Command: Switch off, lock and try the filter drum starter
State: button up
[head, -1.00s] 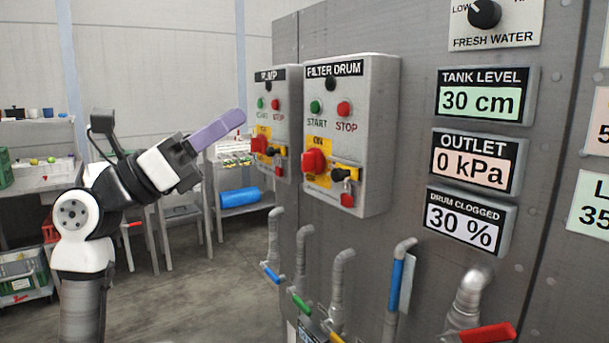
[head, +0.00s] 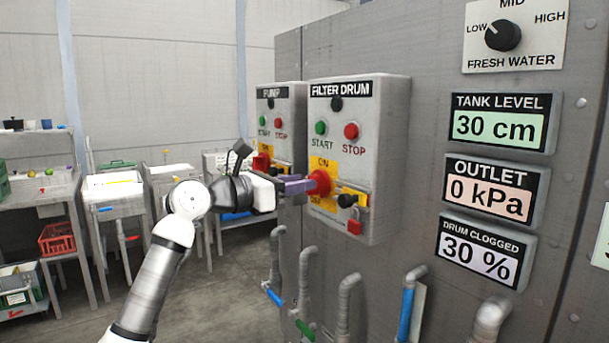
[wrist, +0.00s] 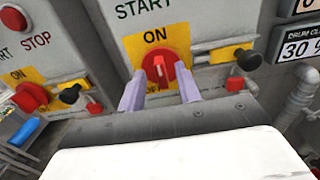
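The filter drum starter (head: 390,150) is a grey box with a green START button (head: 320,127) and a red STOP button (head: 351,131). Its red rotary switch (head: 319,183) sits on a yellow plate; in the wrist view its ridge (wrist: 159,66) points up towards ON. Right of it are a black knob (head: 347,201) on a yellow slide and a red padlock-like piece (head: 354,227). My gripper (head: 303,186) is at the switch. In the wrist view its pale purple fingers (wrist: 161,80) are apart, one at each side of the switch; contact cannot be told.
The similar pump starter (head: 292,105) is just left, close to my gripper. Pipes with coloured valve handles, one blue (head: 406,314), stand below. Displays such as the tank level panel (head: 501,121) are on the right. Tables stand at the back left.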

jog(key=shift+x, duration=1.05)
grip_shut()
